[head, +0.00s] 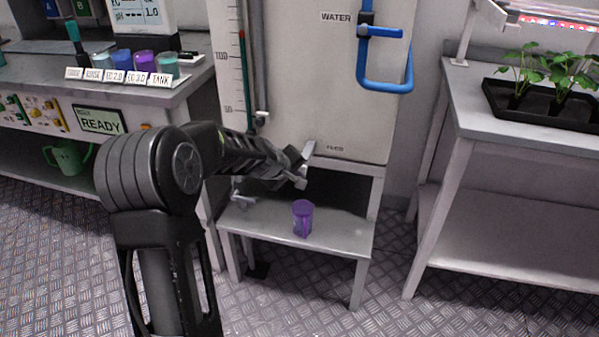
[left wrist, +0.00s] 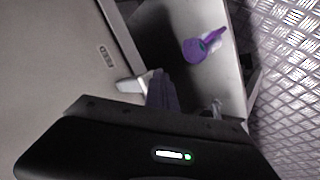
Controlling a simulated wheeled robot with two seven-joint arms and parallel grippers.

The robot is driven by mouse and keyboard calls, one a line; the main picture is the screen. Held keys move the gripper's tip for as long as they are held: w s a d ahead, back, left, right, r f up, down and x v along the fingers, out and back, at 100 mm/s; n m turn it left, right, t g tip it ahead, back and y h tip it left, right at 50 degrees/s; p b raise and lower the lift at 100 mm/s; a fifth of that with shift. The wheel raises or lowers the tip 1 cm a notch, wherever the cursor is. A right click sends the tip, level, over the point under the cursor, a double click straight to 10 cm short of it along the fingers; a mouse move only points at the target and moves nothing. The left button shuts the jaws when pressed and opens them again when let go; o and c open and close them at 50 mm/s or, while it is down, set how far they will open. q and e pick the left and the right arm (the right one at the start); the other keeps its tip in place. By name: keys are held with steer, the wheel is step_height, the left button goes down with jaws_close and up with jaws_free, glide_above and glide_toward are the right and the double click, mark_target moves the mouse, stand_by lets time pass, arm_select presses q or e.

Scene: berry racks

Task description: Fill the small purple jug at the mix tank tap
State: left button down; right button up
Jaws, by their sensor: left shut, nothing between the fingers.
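The small purple jug (head: 302,220) stands upright on a low grey stand in front of the white mix tank (head: 322,110). In the left wrist view the jug (left wrist: 196,50) stands apart from my fingers. My left gripper (head: 298,172) is shut and empty, above and slightly left of the jug, at the tank's lower front. A pale lever-like part (head: 307,152) shows right by its fingertips; it also shows beside the fingers in the left wrist view (left wrist: 134,86). Whether they touch I cannot tell. The gripper hides the tap area behind it. My right gripper is out of view.
The low stand (head: 340,232) has bare room around the jug. A blue pipe (head: 384,86) is on the tank's upper right. A bench with labelled cups (head: 144,62) is at left, a green jug (head: 68,157) below it. A plant table (head: 480,125) stands at right.

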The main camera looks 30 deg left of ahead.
arm_select(q)
steer(key=shift+s+d, duration=0.3)
steer(key=shift+s, duration=0.65)
steer(key=s, duration=0.1)
steer(key=s+d, duration=0.1)
steer(key=s, duration=0.1)
steer(key=s+b, duration=0.1)
steer(key=shift+s+d, duration=0.35)
stand_by(0.5)
